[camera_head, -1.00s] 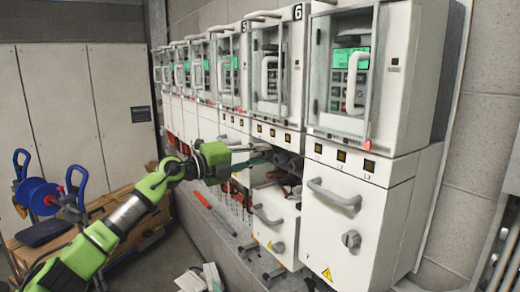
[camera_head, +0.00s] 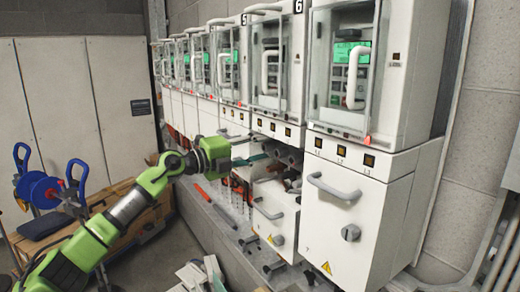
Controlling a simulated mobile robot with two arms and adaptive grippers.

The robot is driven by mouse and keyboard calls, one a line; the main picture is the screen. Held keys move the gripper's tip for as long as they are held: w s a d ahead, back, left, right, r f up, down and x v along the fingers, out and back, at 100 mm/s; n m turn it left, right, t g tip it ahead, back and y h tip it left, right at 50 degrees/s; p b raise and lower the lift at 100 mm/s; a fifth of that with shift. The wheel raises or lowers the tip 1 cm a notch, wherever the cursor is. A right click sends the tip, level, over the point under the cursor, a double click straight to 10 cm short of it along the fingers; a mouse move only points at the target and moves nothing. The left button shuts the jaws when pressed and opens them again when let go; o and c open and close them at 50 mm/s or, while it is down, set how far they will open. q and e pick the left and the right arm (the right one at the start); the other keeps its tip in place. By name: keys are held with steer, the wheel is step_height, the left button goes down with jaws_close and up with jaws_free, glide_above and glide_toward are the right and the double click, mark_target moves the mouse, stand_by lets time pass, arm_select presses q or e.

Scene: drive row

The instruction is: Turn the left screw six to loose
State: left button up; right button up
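The drive unit labelled 6 (camera_head: 297,60) is a white cabinet in the row, with a grey-framed clear door and a white handle. Below its strip of small dark indicators is an open dark bay (camera_head: 292,158) with parts inside, above a pulled-down white front with a grey handle. The screws are too small to tell apart, and the left one may be hidden by my gripper. My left gripper (camera_head: 250,160) reaches in from the left, its thin tip in front of the bay's left side. Whether it is open or shut, or touches anything, is unclear. My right gripper is not in view.
A closed drive unit (camera_head: 362,190) with a handle and knob stands to the right. A grey ledge (camera_head: 205,212) with a red tool (camera_head: 202,193) runs below the row.

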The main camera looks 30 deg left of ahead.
arm_select(q)
steer(key=shift+s, duration=0.15)
steer(key=v, duration=1.1)
steer(key=shift+s+a, duration=0.25)
steer(key=shift+s, duration=0.05)
stand_by(0.4)
steer(key=shift+f, duration=0.1)
stand_by(0.4)
